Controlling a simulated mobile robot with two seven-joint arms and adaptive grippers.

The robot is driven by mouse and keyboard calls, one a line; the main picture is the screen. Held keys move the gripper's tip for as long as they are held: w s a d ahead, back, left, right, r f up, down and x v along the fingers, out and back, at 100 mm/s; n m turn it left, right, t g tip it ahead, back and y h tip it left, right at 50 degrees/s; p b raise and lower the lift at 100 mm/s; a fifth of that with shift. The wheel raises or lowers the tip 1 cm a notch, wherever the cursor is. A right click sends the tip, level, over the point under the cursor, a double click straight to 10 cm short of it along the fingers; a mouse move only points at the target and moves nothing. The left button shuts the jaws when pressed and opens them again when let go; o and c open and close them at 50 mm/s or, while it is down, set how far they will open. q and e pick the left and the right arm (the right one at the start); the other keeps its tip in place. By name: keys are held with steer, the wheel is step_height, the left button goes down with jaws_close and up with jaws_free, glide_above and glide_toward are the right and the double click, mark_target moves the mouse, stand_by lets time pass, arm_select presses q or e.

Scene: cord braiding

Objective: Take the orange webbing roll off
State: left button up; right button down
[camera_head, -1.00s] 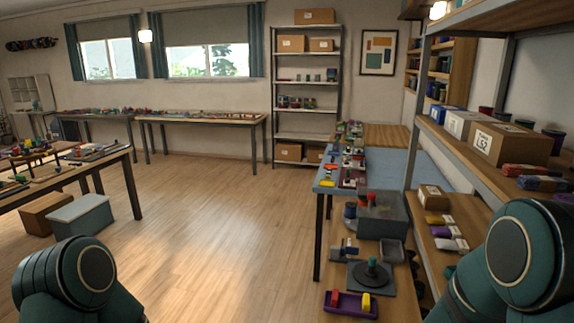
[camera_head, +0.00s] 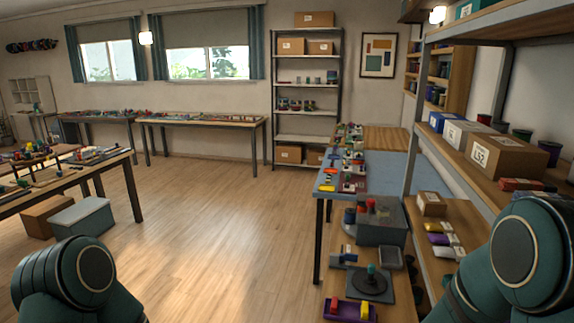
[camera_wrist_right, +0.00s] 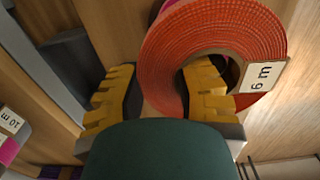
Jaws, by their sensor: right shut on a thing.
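The orange webbing roll (camera_wrist_right: 215,30) fills the upper middle of the right wrist view. It is a wound coil with an open core and a white length label (camera_wrist_right: 261,78) on its right side. My right gripper (camera_wrist_right: 160,92) has ridged yellow fingers. One finger sits in the roll's core and the other is outside its left side, with the coil's wall held between them. Where the roll rests, if anywhere, is hidden. I cannot make out the roll in the head view. My left gripper is out of view; only my arm links show.
A metal-framed shelf (camera_head: 414,150) with boxes (camera_head: 503,157) rises close on the right. A low wooden bench in front of it carries a grey box (camera_head: 381,230), a dark round stand (camera_head: 371,285) and a purple tray (camera_head: 350,310). Wooden floor (camera_head: 220,220) is clear at centre.

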steer(key=shift+a+r+p, duration=0.15)
steer(key=shift+r+p, duration=0.15)
steer(key=shift+r, duration=0.25)
steer(key=shift+r+p, duration=1.1)
steer(key=shift+r, duration=0.15)
